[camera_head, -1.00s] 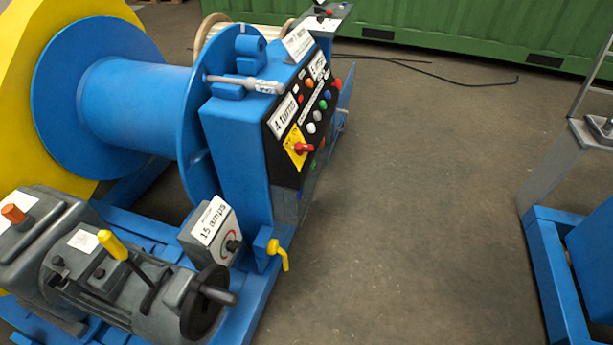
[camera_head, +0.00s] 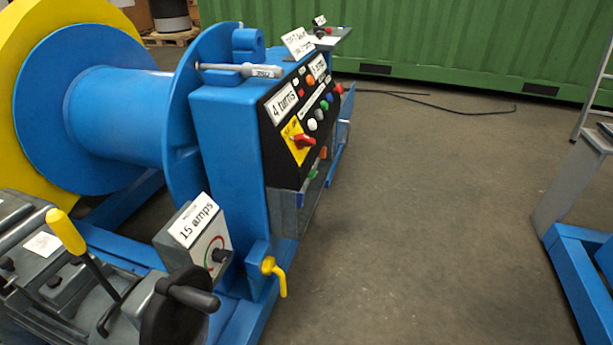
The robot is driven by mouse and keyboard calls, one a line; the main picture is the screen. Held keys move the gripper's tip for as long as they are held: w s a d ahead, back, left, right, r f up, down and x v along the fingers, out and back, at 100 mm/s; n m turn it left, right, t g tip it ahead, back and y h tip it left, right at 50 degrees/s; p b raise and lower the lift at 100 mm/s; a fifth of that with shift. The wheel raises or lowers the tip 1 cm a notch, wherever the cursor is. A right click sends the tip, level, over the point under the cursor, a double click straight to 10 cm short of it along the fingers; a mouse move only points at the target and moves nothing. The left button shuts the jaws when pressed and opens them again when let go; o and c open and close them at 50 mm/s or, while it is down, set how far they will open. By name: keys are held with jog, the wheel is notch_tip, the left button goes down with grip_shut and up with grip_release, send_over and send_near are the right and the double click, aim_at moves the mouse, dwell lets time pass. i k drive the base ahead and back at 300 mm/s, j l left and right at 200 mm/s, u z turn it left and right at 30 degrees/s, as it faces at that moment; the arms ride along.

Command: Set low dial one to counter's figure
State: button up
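A grey box with a small dial (camera_head: 219,254) sits low on the blue machine. It has a black knob and a red and green arc, and a white label (camera_head: 195,222) on top reads "15 amps". A white label (camera_head: 285,103) on the black control panel (camera_head: 303,125) reads "4 turns". A red rotary switch (camera_head: 303,141) on a yellow plate is below it. Other labels farther along the panel are too small to read surely. No counter display can be clearly made out. My gripper is not in view.
A grey gearbox with a yellow-topped lever (camera_head: 66,231) and a black handwheel (camera_head: 178,308) stand at the front left. A yellow valve handle (camera_head: 275,272) juts out at the front. Floor (camera_head: 430,200) is clear to the right, up to a blue frame (camera_head: 575,270).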

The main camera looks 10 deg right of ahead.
aim_at(300, 195)
jog(key=k+l+u, duration=0.15)
jog(key=l, duration=0.25)
jog(key=k+l+u, duration=0.2)
jog(key=l, duration=0.2)
jog(key=k+l+u, duration=0.15)
jog(key=l, duration=0.25)
jog(key=i+j+z, duration=0.4)
jog(key=i, duration=0.35)
jog(key=i+j+z, duration=0.45)
jog(key=i+j, duration=0.2)
jog(key=i, duration=0.05)
